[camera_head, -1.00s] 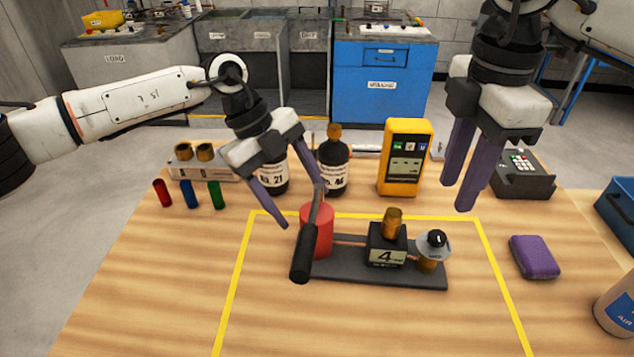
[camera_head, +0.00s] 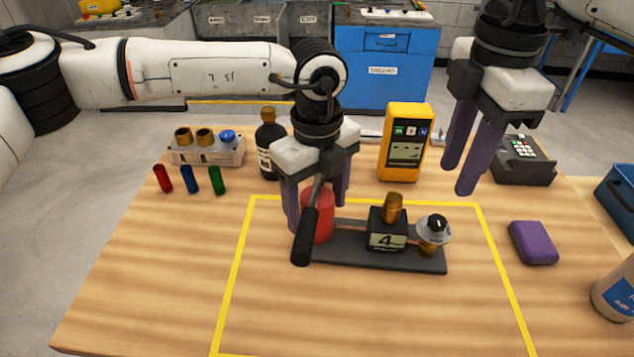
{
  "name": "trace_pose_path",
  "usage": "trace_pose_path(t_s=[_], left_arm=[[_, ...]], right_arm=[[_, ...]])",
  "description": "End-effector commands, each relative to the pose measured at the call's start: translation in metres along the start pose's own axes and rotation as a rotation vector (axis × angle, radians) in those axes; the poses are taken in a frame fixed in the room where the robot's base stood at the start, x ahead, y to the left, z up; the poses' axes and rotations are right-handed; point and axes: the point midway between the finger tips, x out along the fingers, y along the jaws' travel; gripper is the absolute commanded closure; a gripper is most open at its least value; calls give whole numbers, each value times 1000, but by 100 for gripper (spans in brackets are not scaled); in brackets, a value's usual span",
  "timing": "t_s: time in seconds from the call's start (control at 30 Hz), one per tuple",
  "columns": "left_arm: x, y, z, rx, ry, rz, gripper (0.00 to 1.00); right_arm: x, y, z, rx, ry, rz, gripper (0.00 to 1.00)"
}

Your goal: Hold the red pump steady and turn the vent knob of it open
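The red pump (camera_head: 324,219) stands upright at the left end of a dark base plate (camera_head: 350,257) inside the yellow outline. Its black-gripped lever (camera_head: 305,237) leans toward the front. The base also carries a black block marked 4 (camera_head: 386,236) with a brass top, and a grey-white round knob with a black centre (camera_head: 435,226) at the right end. My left gripper (camera_head: 318,205) points down over the pump, with fingers apart on either side of it; whether they touch it is hidden. My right gripper (camera_head: 467,180) is open and empty, above and behind the knob.
A yellow meter (camera_head: 404,142) and a dark bottle (camera_head: 268,144) stand behind the outline. A purple block (camera_head: 533,242) lies to the right, near a keypad device (camera_head: 524,160). A rack (camera_head: 206,150) and coloured tubes are at the left. The front of the table is clear.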

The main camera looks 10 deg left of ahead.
Motion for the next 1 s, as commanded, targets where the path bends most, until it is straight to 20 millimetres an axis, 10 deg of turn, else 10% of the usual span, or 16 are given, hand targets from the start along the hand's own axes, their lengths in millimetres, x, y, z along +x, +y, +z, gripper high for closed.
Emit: trace_pose_path(t_s=[0.53, 0.9, 1.0], left_arm=[[24, 0, 0, 0, 1, 0, 33], [24, 0, 0, 0, 1, 0, 96], [23, 0, 0, 0, 1, 0, 100]], right_arm=[[0, 0, 0, 0, 0, 0, 69], [0, 0, 0, 0, 0, 0, 69], [0, 0, 0, 0, 0, 0, 69]])
